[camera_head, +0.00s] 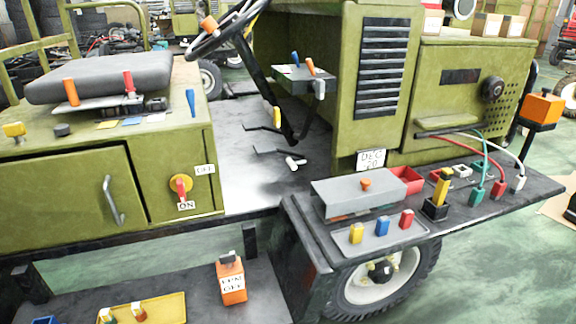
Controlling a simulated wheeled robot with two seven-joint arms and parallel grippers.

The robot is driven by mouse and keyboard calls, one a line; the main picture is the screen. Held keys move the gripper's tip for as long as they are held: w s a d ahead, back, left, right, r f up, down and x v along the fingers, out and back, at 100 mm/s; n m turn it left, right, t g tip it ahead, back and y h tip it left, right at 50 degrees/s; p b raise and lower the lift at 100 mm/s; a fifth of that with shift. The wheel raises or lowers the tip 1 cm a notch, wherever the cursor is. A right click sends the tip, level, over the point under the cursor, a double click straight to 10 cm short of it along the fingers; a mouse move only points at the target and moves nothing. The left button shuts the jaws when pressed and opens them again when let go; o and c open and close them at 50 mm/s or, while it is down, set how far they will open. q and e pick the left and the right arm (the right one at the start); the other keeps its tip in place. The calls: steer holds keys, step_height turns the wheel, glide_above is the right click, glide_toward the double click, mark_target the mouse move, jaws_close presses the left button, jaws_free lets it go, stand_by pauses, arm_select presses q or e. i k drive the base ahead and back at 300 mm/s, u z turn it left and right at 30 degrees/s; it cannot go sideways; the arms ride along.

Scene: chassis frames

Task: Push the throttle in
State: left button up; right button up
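No part carries a readable throttle label, so I cannot tell which control is the throttle. Under the steering wheel (222,30), a small dark panel carries a blue lever (295,58), an orange lever (310,66) and a grey knob (320,88). A yellow-tipped lever (277,117) and pedals stand on the cab floor below. Red levers (129,82) and orange levers (71,92) rise beside the seat (100,78), and a blue lever (191,102) stands nearby. Neither of my grippers is recognisable in the view.
A dark shelf (470,222) at right holds a grey lidded box (350,196), coloured plugs and cables. A red-yellow switch (181,187) sits beside ON and OFF labels. An orange block (232,284) stands on the lower step. A dark piece at the right edge is unclear.

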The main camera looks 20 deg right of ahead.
mark_target(293, 164)
steer(key=u, duration=1.2)
steer(key=k, duration=0.5)
steer(key=z, duration=0.75)
